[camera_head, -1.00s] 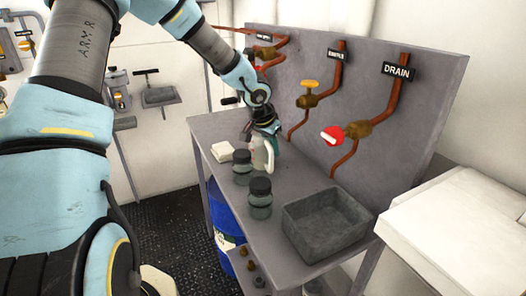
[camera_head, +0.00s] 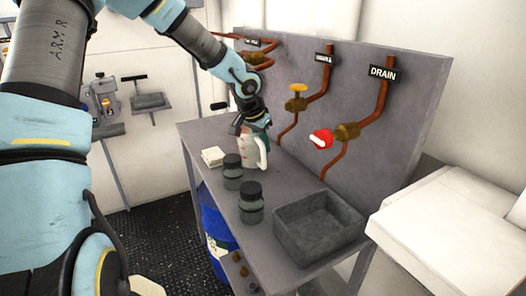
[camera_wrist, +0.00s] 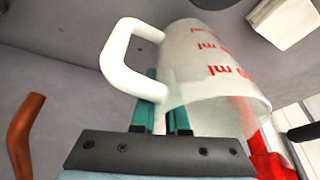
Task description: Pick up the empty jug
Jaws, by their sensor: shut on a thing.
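The jug (camera_head: 247,152) is whitish and translucent with a white handle and red markings. It is at the far part of the grey bench, behind the two dark jars. In the wrist view the jug (camera_wrist: 205,65) fills the upper middle, with red "ml" print on its wall. My gripper (camera_wrist: 160,115) has its two green fingers closed around the lower part of the jug's handle. In the head view my gripper (camera_head: 252,130) is at the jug's top. I cannot tell whether the jug's base touches the bench.
Two dark-lidded jars (camera_head: 251,203) and (camera_head: 232,172) stand in front of the jug. A grey open tray (camera_head: 318,228) is at the bench's right end. A white block (camera_head: 213,156) lies to the left. Pipes with a red valve (camera_head: 321,138) and a yellow valve (camera_head: 297,104) line the back panel.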

